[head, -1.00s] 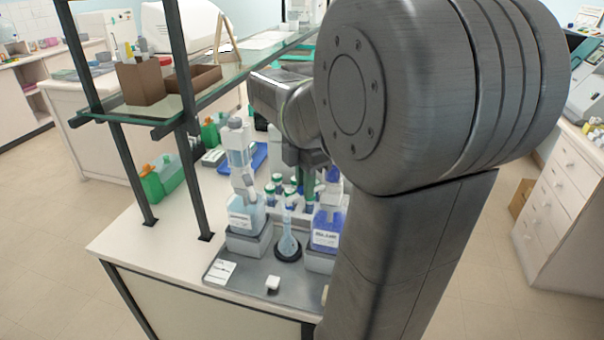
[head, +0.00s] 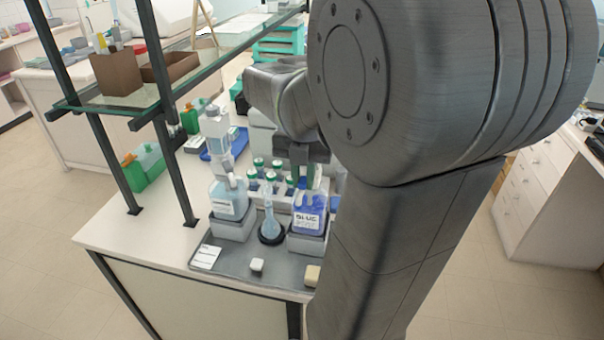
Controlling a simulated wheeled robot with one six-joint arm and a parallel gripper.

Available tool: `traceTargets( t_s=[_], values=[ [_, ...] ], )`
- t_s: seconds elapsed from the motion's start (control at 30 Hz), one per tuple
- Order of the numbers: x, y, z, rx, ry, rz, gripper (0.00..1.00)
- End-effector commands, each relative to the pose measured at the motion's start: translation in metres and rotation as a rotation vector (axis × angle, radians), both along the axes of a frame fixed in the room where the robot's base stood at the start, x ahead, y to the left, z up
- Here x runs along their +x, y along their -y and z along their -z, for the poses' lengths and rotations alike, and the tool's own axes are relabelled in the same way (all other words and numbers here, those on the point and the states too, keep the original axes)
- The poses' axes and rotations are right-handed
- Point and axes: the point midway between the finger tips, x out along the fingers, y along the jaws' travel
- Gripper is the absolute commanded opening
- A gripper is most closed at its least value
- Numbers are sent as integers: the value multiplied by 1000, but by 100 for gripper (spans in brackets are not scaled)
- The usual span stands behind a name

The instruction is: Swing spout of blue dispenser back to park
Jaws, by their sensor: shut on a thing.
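The blue dispenser (head: 309,213) is a bottle of dark blue liquid with a white label reading BLUE. It stands upright on a grey block (head: 305,244) on the tray. My gripper (head: 303,179) points down at the top of this bottle and is shut on a part there, which looks like the spout. The gripper and arm hide the dispenser's head and most of the spout, so its exact direction cannot be told. A flask (head: 270,226) with pale blue contents stands in a black ring just left of the blue dispenser.
A second dispenser (head: 228,200) with pale liquid stands left of the flask. Green-capped bottles (head: 270,176) stand behind. The grey tray (head: 228,264) holds a white card and small blocks. A glass shelf (head: 190,85) on dark posts overhangs the left side.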

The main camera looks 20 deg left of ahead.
Motion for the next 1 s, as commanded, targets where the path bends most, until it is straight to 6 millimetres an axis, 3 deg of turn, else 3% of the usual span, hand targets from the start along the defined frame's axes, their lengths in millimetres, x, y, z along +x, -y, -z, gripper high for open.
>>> traceTargets(
  t_s=[0.57,0.6,0.7,1.0],
  values=[
    [1,0,0,0,2,-33,0],
    [1,0,0,0,2,-33,19],
    [1,0,0,0,1,-32,38],
    [1,0,-1,0,1,-32,38]
  ],
)
